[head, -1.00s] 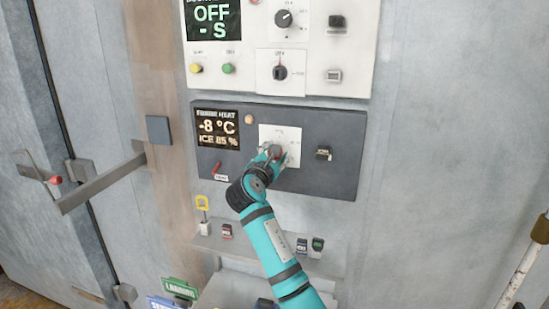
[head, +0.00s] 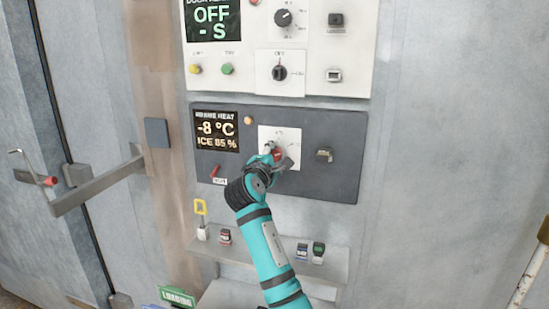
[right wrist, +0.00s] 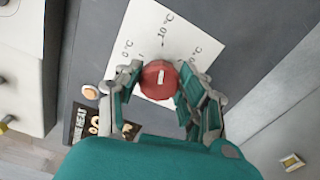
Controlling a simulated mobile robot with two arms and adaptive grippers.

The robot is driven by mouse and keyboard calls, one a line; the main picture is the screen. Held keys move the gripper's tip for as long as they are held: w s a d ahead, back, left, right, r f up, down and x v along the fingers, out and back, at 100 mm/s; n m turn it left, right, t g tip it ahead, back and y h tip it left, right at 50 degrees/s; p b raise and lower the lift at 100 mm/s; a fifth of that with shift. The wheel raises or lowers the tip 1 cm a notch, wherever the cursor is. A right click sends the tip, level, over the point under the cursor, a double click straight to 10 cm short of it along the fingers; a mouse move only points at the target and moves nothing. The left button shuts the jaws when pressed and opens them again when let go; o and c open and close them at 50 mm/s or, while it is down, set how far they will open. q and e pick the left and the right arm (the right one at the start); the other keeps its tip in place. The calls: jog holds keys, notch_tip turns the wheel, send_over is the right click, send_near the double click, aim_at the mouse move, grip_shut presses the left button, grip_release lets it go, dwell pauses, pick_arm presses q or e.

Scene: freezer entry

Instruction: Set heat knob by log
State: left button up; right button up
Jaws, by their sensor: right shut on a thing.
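The red round heat knob (right wrist: 160,79) sits on a white dial plate (right wrist: 174,40) with °C marks, one of them reading -10 °C. My right gripper (right wrist: 159,75) has its fingers on both sides of the knob and is shut on it. In the head view the right gripper (head: 274,156) covers most of the dial. The frame heat display (head: 217,130) left of the dial reads -8 °C and ICE 85 %. I cannot make out a log in these views. My left gripper is not in view.
A white panel (head: 235,88) above holds an OFF display, knobs and yellow and green buttons. A shelf (head: 275,262) with small tagged items is below. A door handle bar (head: 95,188) sticks out at left.

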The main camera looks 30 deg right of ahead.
dwell(0.3)
jog(key=o, duration=1.2)
jog(key=v, duration=1.2)
